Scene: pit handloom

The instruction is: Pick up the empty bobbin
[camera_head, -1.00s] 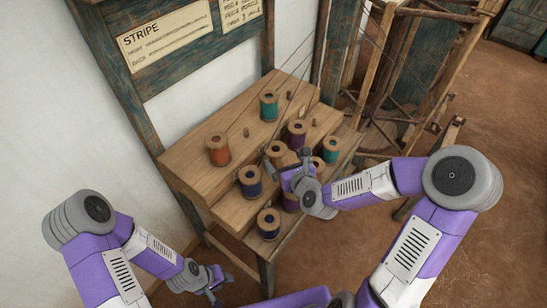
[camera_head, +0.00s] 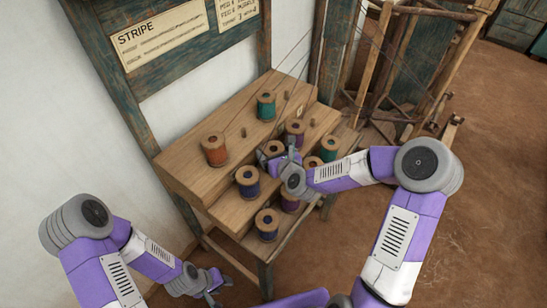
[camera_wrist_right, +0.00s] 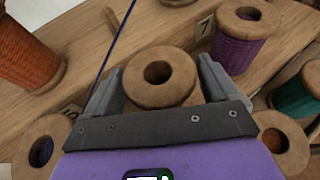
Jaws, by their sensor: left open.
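A bare wooden bobbin (camera_head: 273,148), with no thread visible, stands on the stepped wooden rack. In the right wrist view the empty bobbin (camera_wrist_right: 157,74) is upright between the fingers of my right gripper (camera_wrist_right: 158,72), one on each side. The fingers lie very close to its rim; whether they press on it I cannot tell. In the head view my right gripper (camera_head: 280,157) is beside the bobbin and partly covers it. My left gripper (camera_head: 222,284) is open and empty, low in front of the rack, away from the bobbins.
Threaded bobbins stand close around: orange (camera_head: 215,150), teal (camera_head: 266,106), purple (camera_head: 295,132), green (camera_head: 328,149) and dark blue (camera_head: 247,181), with another blue one (camera_head: 267,224) on the lowest step. Thin wooden pegs and slanting threads rise nearby. A wooden frame (camera_head: 400,70) stands behind right.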

